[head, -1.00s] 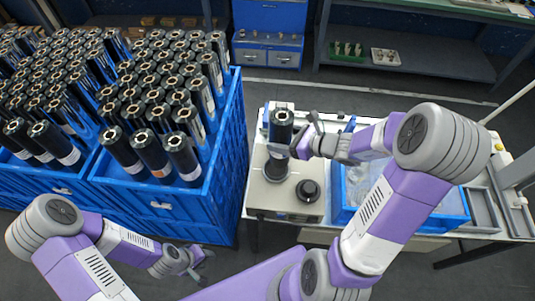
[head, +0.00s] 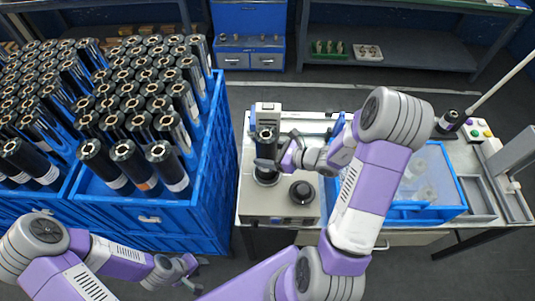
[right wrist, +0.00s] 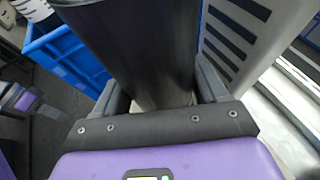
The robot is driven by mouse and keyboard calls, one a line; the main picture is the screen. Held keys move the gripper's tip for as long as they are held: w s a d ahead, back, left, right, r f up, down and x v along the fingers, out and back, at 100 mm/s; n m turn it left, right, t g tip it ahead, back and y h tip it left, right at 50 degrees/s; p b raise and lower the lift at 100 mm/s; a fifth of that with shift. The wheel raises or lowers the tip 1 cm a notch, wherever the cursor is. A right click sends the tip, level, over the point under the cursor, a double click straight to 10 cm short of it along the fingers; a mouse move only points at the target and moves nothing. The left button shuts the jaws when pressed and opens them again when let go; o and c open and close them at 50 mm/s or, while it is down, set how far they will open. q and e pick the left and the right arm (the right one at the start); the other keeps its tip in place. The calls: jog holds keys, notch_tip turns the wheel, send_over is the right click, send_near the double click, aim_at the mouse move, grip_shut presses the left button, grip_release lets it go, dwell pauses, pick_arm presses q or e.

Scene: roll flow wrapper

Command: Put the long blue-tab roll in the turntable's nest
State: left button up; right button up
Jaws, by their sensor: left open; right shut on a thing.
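A dark roll (head: 266,143) with a pale cored end stands upright in my right gripper (head: 284,160). The gripper is shut on it from the right. In the right wrist view the roll (right wrist: 140,45) fills the space between the fingers (right wrist: 162,98). I cannot make out a blue tab. Directly below the roll is a round dark-rimmed seat (head: 265,178) on the pale machine, which appears to be the turntable's nest; the roll's lower end is close to it, and I cannot tell whether they touch. My left gripper (head: 188,272) is open and empty, low in front of the crates.
Blue crates (head: 212,165) of upright dark rolls stand at the left. A black round knob-like part (head: 303,192) sits right of the seat. A blue bin (head: 455,207) with clear contents lies to the right, near a button panel (head: 478,128). A grey post stands behind the seat.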

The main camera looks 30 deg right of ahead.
jog(key=o, duration=1.7)
jog(key=shift+f, duration=0.15)
jog(key=p+v, duration=0.2)
jog(key=v, duration=1)
